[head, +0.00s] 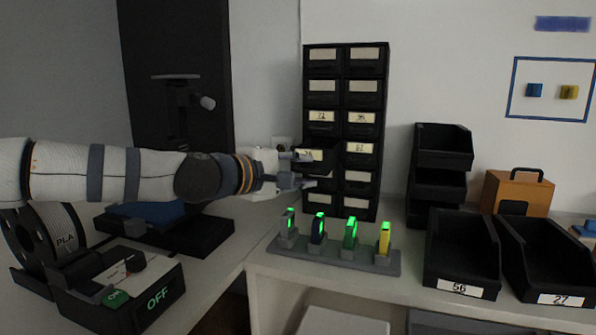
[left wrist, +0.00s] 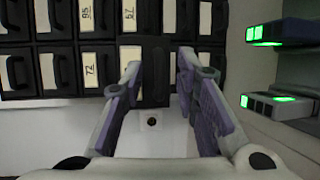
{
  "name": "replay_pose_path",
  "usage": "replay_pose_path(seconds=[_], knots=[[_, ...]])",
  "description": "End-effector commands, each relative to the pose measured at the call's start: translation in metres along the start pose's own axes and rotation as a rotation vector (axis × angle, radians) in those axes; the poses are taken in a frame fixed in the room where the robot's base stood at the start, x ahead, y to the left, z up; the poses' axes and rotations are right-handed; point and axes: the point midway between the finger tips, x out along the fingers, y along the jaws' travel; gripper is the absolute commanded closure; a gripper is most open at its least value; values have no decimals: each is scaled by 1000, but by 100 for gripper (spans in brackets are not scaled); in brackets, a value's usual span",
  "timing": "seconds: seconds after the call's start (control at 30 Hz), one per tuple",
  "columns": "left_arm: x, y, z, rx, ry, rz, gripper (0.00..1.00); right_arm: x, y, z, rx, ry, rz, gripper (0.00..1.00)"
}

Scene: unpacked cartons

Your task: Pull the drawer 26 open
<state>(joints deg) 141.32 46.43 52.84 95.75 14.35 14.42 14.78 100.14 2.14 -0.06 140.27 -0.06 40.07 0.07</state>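A tall black cabinet (head: 346,52) with two columns of small labelled drawers stands against the wall. In the left column, a drawer whose label seems to read 26 (head: 319,156) juts out a little from its neighbours. My left gripper (head: 312,169) is at its front, one finger above the other, and partly hides it. In the left wrist view the fingers (left wrist: 158,72) are spread, with a dark drawer handle (left wrist: 155,88) between them. A gap shows beside the right finger; contact with the other is unclear. My right gripper is out of view.
A grey rack (head: 335,255) with several green-lit pieces stands below the cabinet. Stacked black bins (head: 443,140) and two open bins, 56 (head: 458,275) and 27 (head: 560,285), are at the right. An OFF box (head: 150,300) and a PLA spool (head: 35,240) are at the left.

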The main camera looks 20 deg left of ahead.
Motion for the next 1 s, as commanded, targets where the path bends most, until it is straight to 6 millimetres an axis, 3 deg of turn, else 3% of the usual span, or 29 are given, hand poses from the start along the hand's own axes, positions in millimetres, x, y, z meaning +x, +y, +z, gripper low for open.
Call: replay_pose_path(seconds=[0.13,0.3,0.5,0.67,1.0], knots=[[-20,2,-1,1,2,3,72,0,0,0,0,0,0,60],[-69,3,0,-1,0,7,72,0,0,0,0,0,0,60],[-107,2,-1,0,2,4,72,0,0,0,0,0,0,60],[-119,0,0,-1,0,1,72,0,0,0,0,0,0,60],[-120,0,0,0,0,0,72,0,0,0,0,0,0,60]])
